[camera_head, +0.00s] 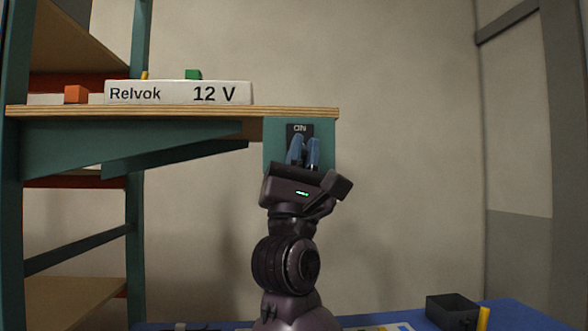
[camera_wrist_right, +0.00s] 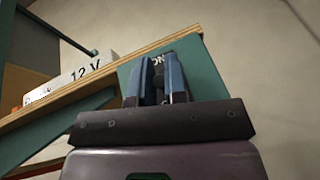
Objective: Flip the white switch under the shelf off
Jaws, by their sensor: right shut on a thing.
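The switch (camera_head: 299,128) sits on a teal plate (camera_head: 272,140) under the right end of the wooden shelf (camera_head: 190,111). Its dark housing carries the label ON, which reads upside down in the head view. My right gripper (camera_head: 305,140) reaches up from below, its blue fingers over the switch. In the right wrist view the fingers (camera_wrist_right: 160,65) are closed around a small dark part at the switch, with ON partly visible behind them. The fingers hide most of the switch, so its colour and lever position cannot be told. My left gripper is out of view.
A white box (camera_head: 180,93) marked Relvok 12 V stands on the shelf, with an orange block (camera_head: 76,94) and a green block (camera_head: 193,74) nearby. Below, a blue table (camera_head: 510,315) holds a black bin (camera_head: 452,310). The wall side right of the plate is clear.

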